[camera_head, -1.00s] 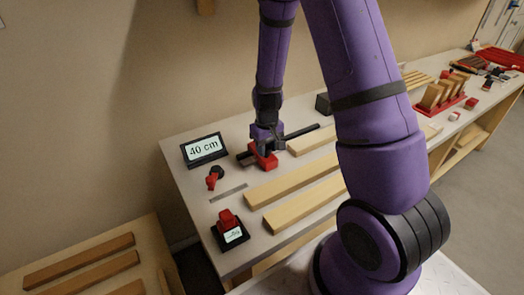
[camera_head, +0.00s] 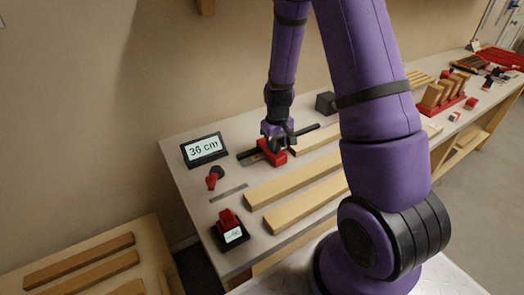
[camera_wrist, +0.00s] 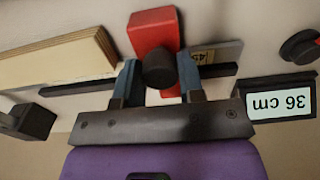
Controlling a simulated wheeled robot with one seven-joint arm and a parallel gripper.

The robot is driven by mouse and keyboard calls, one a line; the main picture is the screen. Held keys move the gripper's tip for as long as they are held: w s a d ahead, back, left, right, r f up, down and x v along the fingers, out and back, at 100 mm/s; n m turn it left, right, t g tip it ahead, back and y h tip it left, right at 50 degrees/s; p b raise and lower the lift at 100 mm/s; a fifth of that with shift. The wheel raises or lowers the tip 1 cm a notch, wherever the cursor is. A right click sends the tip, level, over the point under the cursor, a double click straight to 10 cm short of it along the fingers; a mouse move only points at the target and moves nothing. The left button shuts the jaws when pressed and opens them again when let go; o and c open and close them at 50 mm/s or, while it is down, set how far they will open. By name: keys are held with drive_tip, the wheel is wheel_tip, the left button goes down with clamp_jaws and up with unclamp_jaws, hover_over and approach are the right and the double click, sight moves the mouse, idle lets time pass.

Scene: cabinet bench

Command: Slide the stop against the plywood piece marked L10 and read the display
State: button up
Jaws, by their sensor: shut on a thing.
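The red stop (camera_head: 272,156) sits on the dark rail on the bench; it also shows in the wrist view (camera_wrist: 153,30). My gripper (camera_head: 278,143) is shut on the stop's dark round knob (camera_wrist: 159,69), with one finger on each side. A plywood piece (camera_head: 315,139) lies along the rail to the right of the stop. In the wrist view its end (camera_wrist: 105,50) is close to the stop, with a narrow gap showing. No L10 mark is readable on it. The display (camera_head: 205,150) reads 36 cm, and shows upside down in the wrist view (camera_wrist: 281,104).
Two long plywood strips (camera_head: 292,184) lie in front of the rail. A black block (camera_head: 325,103) is at the back. More strips lie on a lower table (camera_head: 80,262).

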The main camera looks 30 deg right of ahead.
drive_tip(key=shift+d, duration=1.75)
drive_tip(key=shift+d, duration=0.45)
drive_tip(key=o, duration=0.8)
drive_tip(key=shift+c, duration=0.2)
drive_tip(key=shift+a, duration=0.1)
wheel_tip(320, 180, up, 9)
